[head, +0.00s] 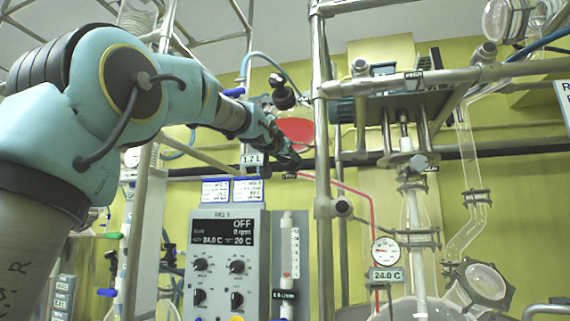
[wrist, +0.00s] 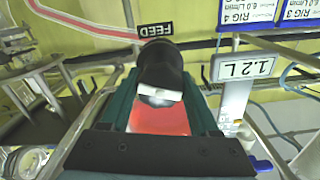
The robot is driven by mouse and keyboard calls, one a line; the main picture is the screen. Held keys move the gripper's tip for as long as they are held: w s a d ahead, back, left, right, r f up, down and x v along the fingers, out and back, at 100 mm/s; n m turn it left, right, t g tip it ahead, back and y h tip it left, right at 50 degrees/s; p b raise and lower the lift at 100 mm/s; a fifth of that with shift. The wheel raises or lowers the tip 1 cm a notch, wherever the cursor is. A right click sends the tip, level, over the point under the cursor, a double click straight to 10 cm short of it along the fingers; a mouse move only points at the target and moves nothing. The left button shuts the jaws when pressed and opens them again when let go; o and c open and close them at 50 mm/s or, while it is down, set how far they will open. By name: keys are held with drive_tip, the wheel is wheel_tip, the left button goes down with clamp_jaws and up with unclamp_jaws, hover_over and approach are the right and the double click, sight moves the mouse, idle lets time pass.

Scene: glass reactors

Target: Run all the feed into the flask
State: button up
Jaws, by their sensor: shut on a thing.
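The feed vessel (head: 297,132) is rounded glass with red liquid in it and a black top (head: 283,97). In the head view, my gripper (head: 288,158) is just below it, near the small FEED label (head: 290,176). In the wrist view, my gripper (wrist: 160,88) is shut on a black part (wrist: 161,62) with a pale end, beside the FEED label (wrist: 156,29). I take this for the feed tap; its setting cannot be told. Red liquid (wrist: 160,121) shows between the jaws. The glass flask (head: 400,309) is at lower right, cut by the picture edge.
A thin red line (head: 350,187) runs from the feed towards the flask. Metal posts (head: 321,130) stand right beside my gripper. A control box (head: 227,260) reading OFF stands below. A 1.2 L label (wrist: 244,67) is close to the jaws. A dial gauge (head: 386,251) stands above the flask.

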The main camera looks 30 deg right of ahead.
drive_tip(key=n, duration=0.1)
drive_tip(key=n+b, duration=0.1)
drive_tip(key=n, duration=0.1)
drive_tip(key=n+b, duration=0.1)
drive_tip(key=shift+f+n, duration=0.25)
drive_tip(key=shift+n, duration=0.05)
drive_tip(key=n+b, duration=0.1)
drive_tip(key=n, duration=0.2)
drive_tip(key=shift+n, duration=0.3)
drive_tip(key=n+b, duration=0.1)
drive_tip(key=n, duration=0.3)
drive_tip(key=shift+n, duration=0.3)
drive_tip(key=n, duration=0.4)
drive_tip(key=shift+d+r+n, duration=0.1)
drive_tip(key=shift+n, duration=0.2)
drive_tip(key=n, duration=0.4)
drive_tip(key=shift+p, duration=0.4)
drive_tip(key=n+p, duration=0.1)
drive_tip(key=n, duration=0.4)
drive_tip(key=shift+r, duration=0.1)
drive_tip(key=n+p, duration=0.2)
drive_tip(key=n, duration=0.1)
drive_tip(key=shift+r+n+p, duration=0.1)
drive_tip(key=shift+n+p, duration=0.2)
drive_tip(key=shift+p, duration=0.1)
drive_tip(key=shift+n+p, duration=1.55)
drive_tip(key=shift+n, duration=0.35)
